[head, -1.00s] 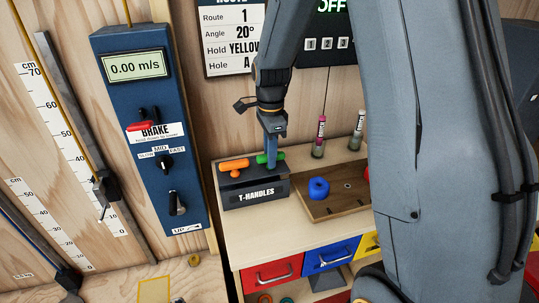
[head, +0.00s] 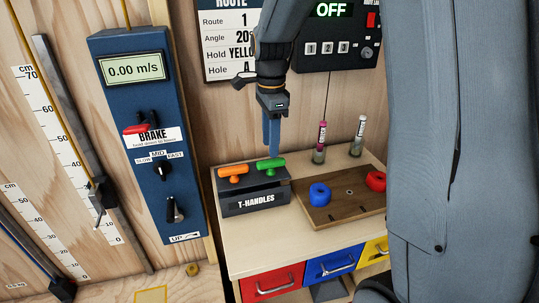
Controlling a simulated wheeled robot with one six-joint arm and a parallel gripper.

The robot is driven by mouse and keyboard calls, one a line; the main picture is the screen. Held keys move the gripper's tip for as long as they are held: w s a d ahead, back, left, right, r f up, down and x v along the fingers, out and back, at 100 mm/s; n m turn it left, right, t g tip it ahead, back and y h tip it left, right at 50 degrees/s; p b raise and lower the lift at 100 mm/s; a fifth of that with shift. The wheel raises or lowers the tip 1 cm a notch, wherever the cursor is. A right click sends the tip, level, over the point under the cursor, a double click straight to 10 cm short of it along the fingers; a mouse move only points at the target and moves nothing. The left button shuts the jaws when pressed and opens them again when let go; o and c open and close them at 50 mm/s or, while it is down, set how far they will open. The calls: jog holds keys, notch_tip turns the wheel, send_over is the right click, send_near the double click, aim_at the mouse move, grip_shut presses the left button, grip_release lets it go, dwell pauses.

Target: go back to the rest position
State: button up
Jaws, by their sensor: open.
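My gripper (head: 271,152) hangs with its fingers pointing down, just above the green T-handle (head: 271,164) in the head view. It is open and holds nothing. The green T-handle and an orange T-handle (head: 232,172) sit in the dark T-HANDLES holder (head: 255,206) on the wooden bench top. The fingertips appear apart from the green handle, but the exact gap is hard to tell from this angle.
A wooden tray (head: 345,205) with a blue hold (head: 319,193) and a red hold (head: 375,181) lies right of the holder. Two small vials (head: 320,146) stand behind it. A blue brake panel (head: 150,130) is on the left wall. Drawers (head: 272,281) are below.

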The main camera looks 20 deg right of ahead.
jog(key=shift+r, duration=0.25)
jog(key=shift+s+n, duration=0.3)
jog(key=s+f+n+b, duration=0.1)
jog(key=s+f+n, duration=0.4)
jog(key=s+n, duration=0.3)
jog(key=s+f+n+t+b, duration=0.1)
jog(key=s+f+n+b, duration=0.1)
jog(key=s+f+n, duration=0.3)
jog(key=s+n, duration=0.3)
jog(key=n, duration=0.1)
jog(key=shift+s, duration=0.35)
